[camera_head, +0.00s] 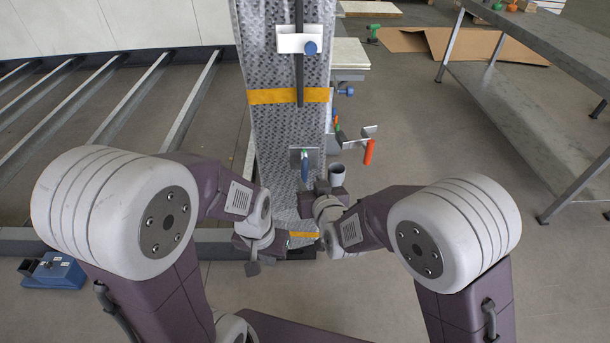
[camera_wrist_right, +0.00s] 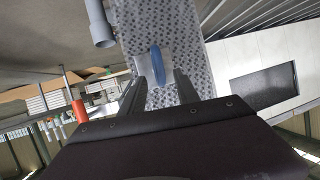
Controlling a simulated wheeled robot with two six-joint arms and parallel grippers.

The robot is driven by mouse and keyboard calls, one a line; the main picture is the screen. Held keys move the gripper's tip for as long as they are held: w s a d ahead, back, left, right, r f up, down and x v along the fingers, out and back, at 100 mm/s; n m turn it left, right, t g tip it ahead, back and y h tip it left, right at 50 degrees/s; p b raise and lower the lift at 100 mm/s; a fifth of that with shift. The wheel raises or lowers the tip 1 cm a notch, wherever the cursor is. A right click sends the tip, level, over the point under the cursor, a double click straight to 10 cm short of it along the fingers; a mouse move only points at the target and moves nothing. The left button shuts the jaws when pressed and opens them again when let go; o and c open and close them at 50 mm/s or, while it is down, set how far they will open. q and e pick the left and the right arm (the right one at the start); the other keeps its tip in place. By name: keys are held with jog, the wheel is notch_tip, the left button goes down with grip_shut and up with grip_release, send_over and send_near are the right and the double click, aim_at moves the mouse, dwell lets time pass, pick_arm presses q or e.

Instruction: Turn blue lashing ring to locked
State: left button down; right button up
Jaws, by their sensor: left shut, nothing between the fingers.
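The blue lashing ring (camera_head: 305,166) stands on a small grey plate (camera_head: 296,156) on the front of the grey patterned post (camera_head: 273,130). In the right wrist view the ring (camera_wrist_right: 157,66) shows edge-on, ahead of and between the two fingers. My right gripper (camera_head: 321,188) is just below the ring in the head view. In the right wrist view its fingers (camera_wrist_right: 160,88) are apart with nothing held. My left gripper (camera_head: 287,243) is lower, near the bottom orange band, shut and empty. I cannot read any locked mark.
A white bracket with a blue knob (camera_head: 310,47) is higher on the post. An orange-handled clamp (camera_head: 368,151) and a grey tube (camera_head: 337,171) stick out on the right. Grey rails (camera_head: 100,100) lie left. A metal bench (camera_head: 545,100) stands right.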

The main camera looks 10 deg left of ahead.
aim_at(306, 175)
jog(key=b+x, duration=0.1)
jog(key=x, duration=0.5)
jog(key=shift+w+f+b, duration=0.15)
jog(key=shift+f+b, duration=0.05)
jog(key=shift+b, duration=0.1)
jog(key=shift+w+a, duration=0.25)
jog(key=shift+w, duration=0.05)
